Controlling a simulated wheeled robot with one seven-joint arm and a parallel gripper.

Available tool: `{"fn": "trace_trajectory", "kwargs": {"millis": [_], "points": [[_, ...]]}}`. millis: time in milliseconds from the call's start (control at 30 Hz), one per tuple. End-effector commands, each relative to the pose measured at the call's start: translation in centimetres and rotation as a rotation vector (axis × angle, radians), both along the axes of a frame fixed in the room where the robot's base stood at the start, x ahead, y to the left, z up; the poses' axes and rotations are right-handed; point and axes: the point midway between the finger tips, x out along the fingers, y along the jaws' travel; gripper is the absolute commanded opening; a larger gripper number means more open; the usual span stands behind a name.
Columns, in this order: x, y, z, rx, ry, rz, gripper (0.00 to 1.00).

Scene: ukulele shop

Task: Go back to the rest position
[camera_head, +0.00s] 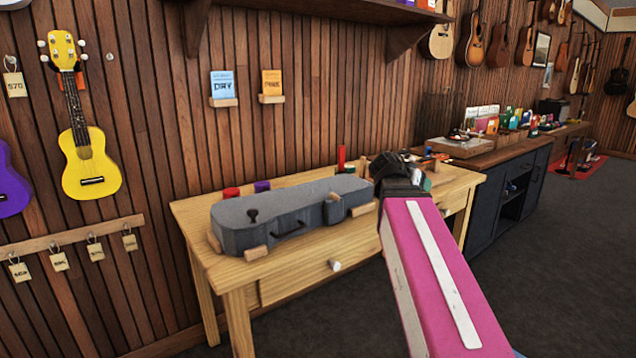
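My arm, pink with a white stripe, reaches in from the bottom right of the head view. My gripper (400,172) is a dark shape at its far end, over the right part of the wooden workbench (282,268). The arm is in front of the fingers, so I cannot see whether they are open or shut, or whether they hold anything. A grey ukulele case (270,222) lies shut on the bench, left of my gripper, with small wooden blocks around it. A gap shows between case and gripper.
Behind the case stand a red cylinder (231,193), a purple one (262,186) and a taller red one (341,158). A dark cabinet (515,195) stands beyond the bench on the right. A yellow ukulele (88,160) hangs at left. Floor at right is clear.

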Motion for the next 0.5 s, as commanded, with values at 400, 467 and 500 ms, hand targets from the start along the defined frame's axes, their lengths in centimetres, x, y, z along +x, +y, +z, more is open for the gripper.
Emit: {"fn": "trace_trajectory", "kwargs": {"millis": [400, 467, 500], "points": [[-0.5, 1.9, -10.7, 0.11, 0.262, 0.13, 0.58], [-0.8, 2.5, -13.1, 0.139, 0.32, 0.163, 0.58], [-1.1, 2.8, -14.7, 0.16, 0.359, 0.187, 0.58]]}}
